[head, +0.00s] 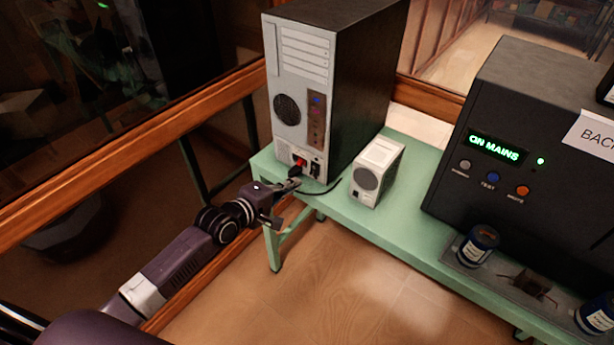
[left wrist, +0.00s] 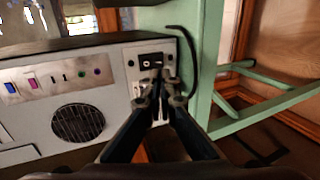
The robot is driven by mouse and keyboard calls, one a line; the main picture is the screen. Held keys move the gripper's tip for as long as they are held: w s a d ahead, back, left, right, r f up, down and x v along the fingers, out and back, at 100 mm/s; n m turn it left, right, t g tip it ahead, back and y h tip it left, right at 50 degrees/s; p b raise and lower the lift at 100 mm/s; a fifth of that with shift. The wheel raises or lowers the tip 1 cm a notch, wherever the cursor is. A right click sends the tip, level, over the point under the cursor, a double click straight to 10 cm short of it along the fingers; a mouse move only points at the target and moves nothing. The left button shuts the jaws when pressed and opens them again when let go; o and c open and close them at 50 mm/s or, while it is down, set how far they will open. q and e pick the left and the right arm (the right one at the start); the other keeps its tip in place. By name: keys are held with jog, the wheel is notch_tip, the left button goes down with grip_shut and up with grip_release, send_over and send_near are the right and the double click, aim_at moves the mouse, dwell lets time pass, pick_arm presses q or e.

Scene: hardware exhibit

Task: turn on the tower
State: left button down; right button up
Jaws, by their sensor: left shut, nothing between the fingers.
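The tower (head: 345,85) is a dark computer case with a light grey panel, standing upright on the green bench. Low on this panel are a small red part (head: 300,162) and dark fittings beside it. In the left wrist view the tower's panel (left wrist: 30,122) appears turned sideways, with a round fan grille (left wrist: 78,124), coloured ports and a black fitting (left wrist: 152,60). My left gripper (head: 292,185) is shut and empty, its tips close to the panel's lower edge. In the left wrist view the fingertips (left wrist: 158,84) partly cover the area by the black fitting; I cannot tell whether they touch.
The green bench (head: 405,215) carries a small white speaker-like box (head: 378,172) right of the tower and a large black unit (head: 480,180) reading "ON MAINS". A dark cable (head: 322,190) runs by the tower's base. A wooden rail (head: 130,145) lies left. Cans stand at right.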

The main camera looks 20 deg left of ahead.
aim_at(313, 175)
pick_arm(q)
jog(key=x, duration=0.7)
jog(key=shift+f+b, duration=0.5)
jog(key=shift+b, duration=0.6)
jog(key=shift+w+r+t+b, duration=0.1)
jog(key=shift+w+t+b, duration=0.05)
jog(key=shift+t+b, duration=0.25)
jog(key=shift+r+p, duration=0.25)
jog(key=shift+p, duration=0.15)
